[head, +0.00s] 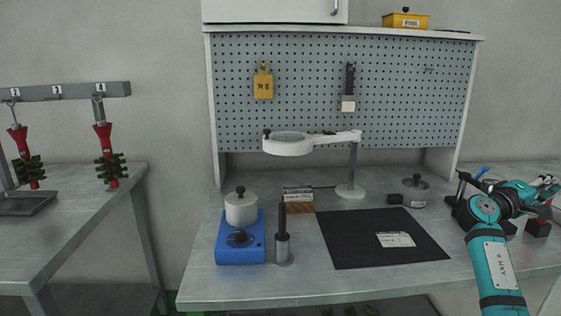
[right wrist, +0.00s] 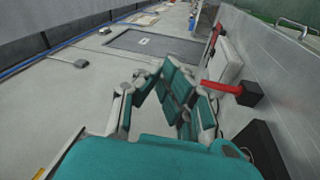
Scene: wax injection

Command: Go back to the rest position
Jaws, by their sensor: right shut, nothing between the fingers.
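My right gripper (head: 546,183) is at the right edge of the head view, above the right part of the grey workbench (head: 300,284). It is shut with nothing between its fingers. In the right wrist view, the teal and grey fingers (right wrist: 170,88) fill the middle, with the bench surface around them. My left gripper is not in view.
A black mat (head: 350,240) with a paper label lies mid-bench. A blue wax pot (head: 240,250), a metal cylinder tool (head: 282,248) and a magnifier lamp (head: 290,144) stand left and behind. A red-handled tool (right wrist: 225,87) lies beside the right gripper.

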